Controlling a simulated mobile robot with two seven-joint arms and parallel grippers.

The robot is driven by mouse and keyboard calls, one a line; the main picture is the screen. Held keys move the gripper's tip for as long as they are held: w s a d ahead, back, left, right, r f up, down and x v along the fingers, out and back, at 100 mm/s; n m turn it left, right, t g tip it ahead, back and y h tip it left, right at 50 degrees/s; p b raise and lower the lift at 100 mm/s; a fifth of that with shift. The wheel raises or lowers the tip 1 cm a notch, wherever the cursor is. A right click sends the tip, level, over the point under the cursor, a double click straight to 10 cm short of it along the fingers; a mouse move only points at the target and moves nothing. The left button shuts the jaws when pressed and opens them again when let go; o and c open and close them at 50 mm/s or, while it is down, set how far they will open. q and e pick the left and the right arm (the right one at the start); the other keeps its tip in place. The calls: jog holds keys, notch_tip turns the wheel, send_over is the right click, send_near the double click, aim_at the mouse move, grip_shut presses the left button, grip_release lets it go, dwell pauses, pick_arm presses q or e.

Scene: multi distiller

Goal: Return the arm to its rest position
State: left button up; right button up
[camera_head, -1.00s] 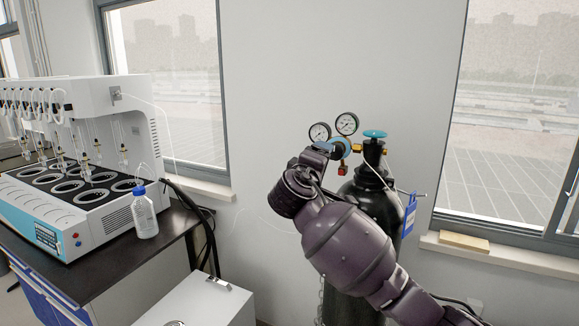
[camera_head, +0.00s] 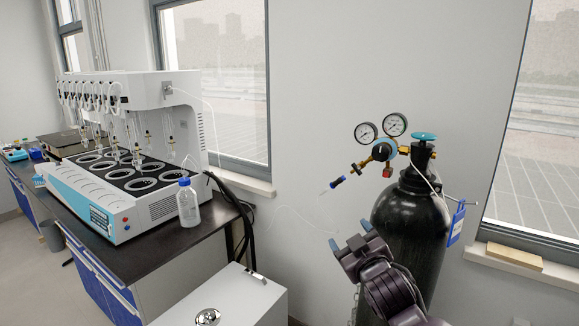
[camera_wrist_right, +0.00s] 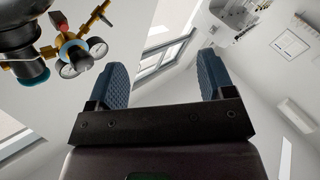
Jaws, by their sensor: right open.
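My right gripper (camera_head: 349,242) is low in the head view, in front of the left side of the black gas cylinder (camera_head: 410,225). Its two blue fingertips are apart with nothing between them. In the right wrist view the open jaws (camera_wrist_right: 163,85) show with ridged blue pads and an empty gap. The right arm comes in from the bottom of the head view. My left gripper is not in view.
The cylinder carries a regulator with two gauges (camera_head: 395,124) and a teal valve knob (camera_head: 424,136). A distiller (camera_head: 150,215) and a clear bottle (camera_head: 188,204) stand on the dark bench at left. A white box (camera_head: 240,300) stands below. The wall between is clear.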

jog(key=s+d+f+m+g+h, duration=0.1)
jog(key=s+d+f, duration=0.3)
jog(key=s+f, duration=0.6)
jog(key=s+d+f+m+g+h, duration=0.1)
jog(key=s+d+f+m+g, duration=0.2)
jog(key=s+f, duration=0.8)
jog(key=s+d+f+m+g+h, duration=0.2)
jog(key=s+d+f+m, duration=0.1)
jog(key=s+d+f, duration=0.4)
jog(key=s+f, duration=0.3)
jog(key=s, duration=0.1)
jog(key=shift+s+f, duration=0.35)
jog(key=shift+s, duration=0.05)
